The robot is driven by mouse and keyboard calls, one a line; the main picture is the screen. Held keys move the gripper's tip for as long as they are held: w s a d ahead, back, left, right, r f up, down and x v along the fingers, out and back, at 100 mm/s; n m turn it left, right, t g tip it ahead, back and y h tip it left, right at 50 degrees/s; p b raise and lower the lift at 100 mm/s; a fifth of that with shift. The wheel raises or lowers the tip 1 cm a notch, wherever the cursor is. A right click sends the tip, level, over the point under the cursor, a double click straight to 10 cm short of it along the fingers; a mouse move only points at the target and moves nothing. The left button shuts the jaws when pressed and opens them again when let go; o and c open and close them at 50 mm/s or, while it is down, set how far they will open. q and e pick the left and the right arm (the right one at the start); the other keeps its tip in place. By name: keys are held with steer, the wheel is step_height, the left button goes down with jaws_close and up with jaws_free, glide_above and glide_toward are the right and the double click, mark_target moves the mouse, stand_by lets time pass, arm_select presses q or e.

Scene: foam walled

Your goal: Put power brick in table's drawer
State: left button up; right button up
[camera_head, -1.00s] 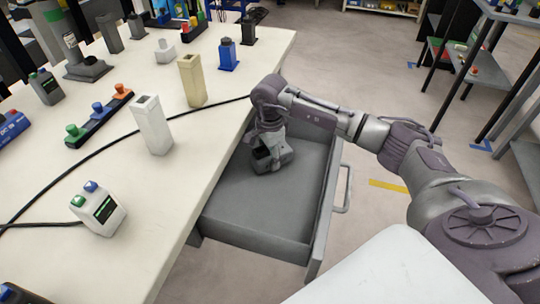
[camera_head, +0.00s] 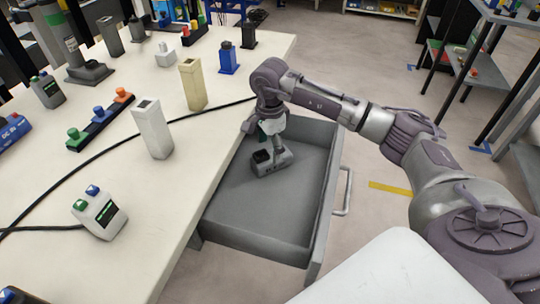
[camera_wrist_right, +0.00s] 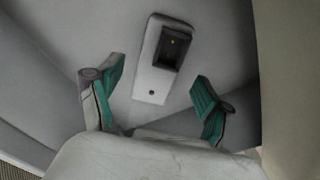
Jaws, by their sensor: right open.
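The power brick (camera_head: 279,164) is a grey box with a dark square socket. It lies on the floor of the table's open grey drawer (camera_head: 255,208), toward the far end. In the right wrist view the power brick (camera_wrist_right: 151,85) lies ahead of the fingers, apart from both. My right gripper (camera_head: 263,132) is open and empty, just above the brick; its green-padded fingertips (camera_wrist_right: 157,88) are spread wide in the wrist view. My left gripper is not in view.
The white table (camera_head: 135,195) carries a white block (camera_head: 152,130), a beige block (camera_head: 193,85), a two-button box (camera_head: 100,212), a button strip (camera_head: 100,119) and a black cable. The drawer's near half is empty. Floor lies clear beyond its handle (camera_head: 345,190).

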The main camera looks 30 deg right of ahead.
mark_target(270, 156)
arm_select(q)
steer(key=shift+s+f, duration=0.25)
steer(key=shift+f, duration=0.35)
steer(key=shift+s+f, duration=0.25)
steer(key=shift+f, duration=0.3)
arm_select(e)
step_height(270, 156, up, 7)
arm_select(q)
steer(key=shift+p, duration=0.3)
